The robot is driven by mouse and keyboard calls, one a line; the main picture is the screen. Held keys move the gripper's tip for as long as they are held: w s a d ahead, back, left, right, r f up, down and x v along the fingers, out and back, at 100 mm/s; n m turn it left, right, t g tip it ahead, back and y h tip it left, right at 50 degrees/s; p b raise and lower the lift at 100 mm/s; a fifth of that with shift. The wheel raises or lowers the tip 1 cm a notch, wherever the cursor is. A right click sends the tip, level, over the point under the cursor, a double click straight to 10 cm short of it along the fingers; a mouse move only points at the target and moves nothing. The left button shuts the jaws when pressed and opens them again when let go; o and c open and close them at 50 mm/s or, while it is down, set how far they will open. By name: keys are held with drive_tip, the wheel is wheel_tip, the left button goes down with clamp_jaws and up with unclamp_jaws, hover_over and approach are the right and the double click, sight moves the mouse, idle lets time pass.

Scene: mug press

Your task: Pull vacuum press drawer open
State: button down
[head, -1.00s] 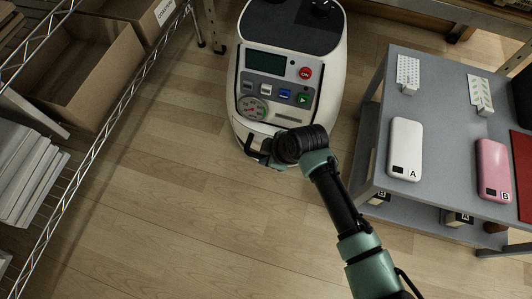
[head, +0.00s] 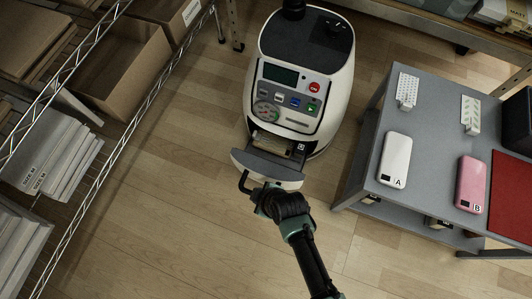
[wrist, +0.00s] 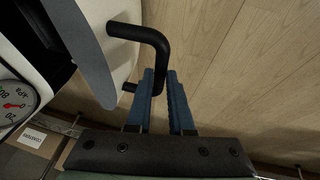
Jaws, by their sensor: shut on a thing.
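The white vacuum press (head: 338,85) stands at the top centre of the head view. Its drawer (head: 243,160) is pulled out at the front, with a grey top edge and a white front. Inside the drawer is a pale item (head: 272,144), partly hidden by the press body. My gripper (head: 254,190) is at the drawer front. In the wrist view, its blue fingers (wrist: 160,80) are shut on the black bent drawer handle (wrist: 143,32). The handle also shows in the head view (head: 243,182), partly behind my gripper.
A grey table (head: 412,112) on the right holds a white phone-like case (head: 395,157), a pink one (head: 470,182) and a red mat (head: 508,200). A wire shelf (head: 110,132) with boxes and paper stacks lines the left. The wooden floor (head: 160,210) before the press is clear.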

drive_tip(key=s+a+p, duration=0.2)
drive_tip(key=s+p, duration=0.1)
drive_tip(key=s, duration=0.4)
drive_tip(key=s+a+p, duration=0.3)
drive_tip(key=s+p, duration=0.1)
drive_tip(key=s, duration=0.4)
drive_tip(key=shift+s, duration=0.15)
drive_tip(key=c, duration=0.8)
unclamp_jaws()
drive_tip(key=p+v, duration=0.8)
drive_tip(key=v, duration=0.5)
